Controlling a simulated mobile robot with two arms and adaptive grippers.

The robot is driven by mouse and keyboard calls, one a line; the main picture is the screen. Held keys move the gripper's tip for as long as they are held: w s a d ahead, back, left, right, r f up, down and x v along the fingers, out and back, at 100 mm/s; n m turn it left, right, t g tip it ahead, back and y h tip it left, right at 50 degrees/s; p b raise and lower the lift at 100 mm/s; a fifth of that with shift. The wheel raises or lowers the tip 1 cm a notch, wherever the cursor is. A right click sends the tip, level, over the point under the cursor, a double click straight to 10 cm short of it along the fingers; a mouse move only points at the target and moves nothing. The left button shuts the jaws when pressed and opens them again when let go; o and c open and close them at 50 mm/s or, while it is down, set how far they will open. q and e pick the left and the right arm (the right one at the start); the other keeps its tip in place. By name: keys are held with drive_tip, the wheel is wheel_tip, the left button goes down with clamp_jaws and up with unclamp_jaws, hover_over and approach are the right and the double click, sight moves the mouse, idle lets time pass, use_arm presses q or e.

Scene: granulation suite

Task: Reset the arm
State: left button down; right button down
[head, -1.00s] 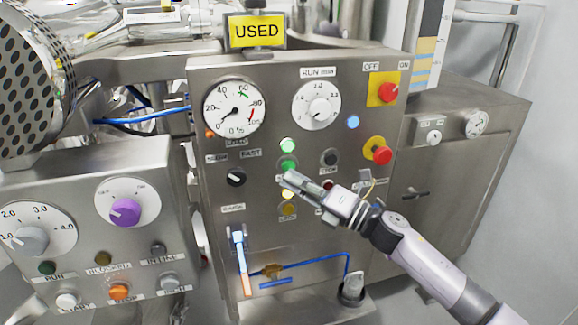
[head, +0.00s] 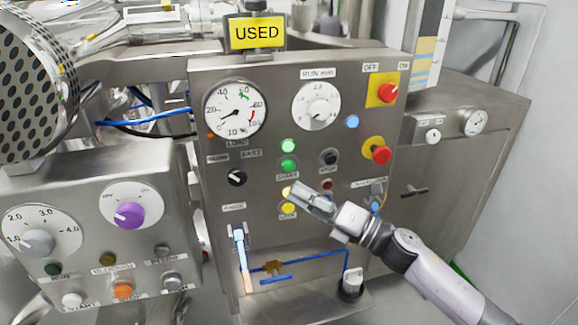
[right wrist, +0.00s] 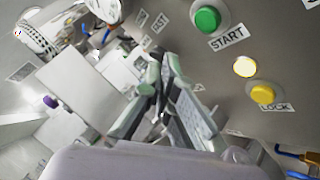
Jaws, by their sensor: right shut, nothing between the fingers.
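My right gripper (head: 297,192) is shut and empty, in front of the steel control panel (head: 225,125) in the head view. Its fingertips are by the lit yellow lamp, below the green START button (head: 288,165) and above the yellow LOCK button (head: 288,208). In the right wrist view the shut fingers (right wrist: 165,75) show in the middle. The START button (right wrist: 207,19), the lit lamp (right wrist: 245,67) and the LOCK button (right wrist: 262,93) lie to their right. I cannot tell whether the fingertips touch the panel. My left gripper is not in view.
The panel carries a load gauge (head: 235,108), a RUN min dial (head: 316,106), a red switch (head: 387,92) and a red stop button (head: 378,151). A second control box (head: 90,220) stands at left.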

idle(0.4)
drive_tip(key=w+d+f+m+t+h, duration=0.25)
drive_tip(key=d+f+m, duration=0.2)
drive_tip(key=f, duration=0.35)
drive_tip(key=w+d+f+m+t+h, duration=0.1)
drive_tip(key=d+f+m+h, duration=0.25)
drive_tip(key=f+m, duration=0.35)
drive_tip(key=w+d+f+m+t+h, duration=0.2)
drive_tip(key=d+f+m+h, duration=0.15)
drive_tip(key=f, duration=0.55)
drive_tip(key=s+d+f+m+g+h, duration=0.1)
drive_tip(key=s+d+f+m+h, duration=0.2)
drive_tip(key=f, duration=0.5)
drive_tip(key=s+d+f+m+g+h, duration=0.1)
drive_tip(key=s+d+f+m, duration=0.2)
drive_tip(key=f, duration=0.4)
drive_tip(key=s+d+f+m+g+h, duration=0.1)
drive_tip(key=s+f+m+g, duration=0.15)
drive_tip(key=s+f, duration=0.4)
drive_tip(key=s+d+f+m+g+h, duration=0.35)
drive_tip(key=s+f+m, duration=0.25)
drive_tip(key=s+f, duration=1.1)
drive_tip(key=s+f+m+g, duration=0.2)
drive_tip(key=s+f+g, duration=0.1)
drive_tip(key=s, duration=1)
drive_tip(key=s+f+m+g, duration=0.3)
drive_tip(key=s+f, duration=0.2)
drive_tip(key=s, duration=0.9)
drive_tip(key=shift+s+d, duration=0.15)
drive_tip(key=shift+d, duration=0.25)
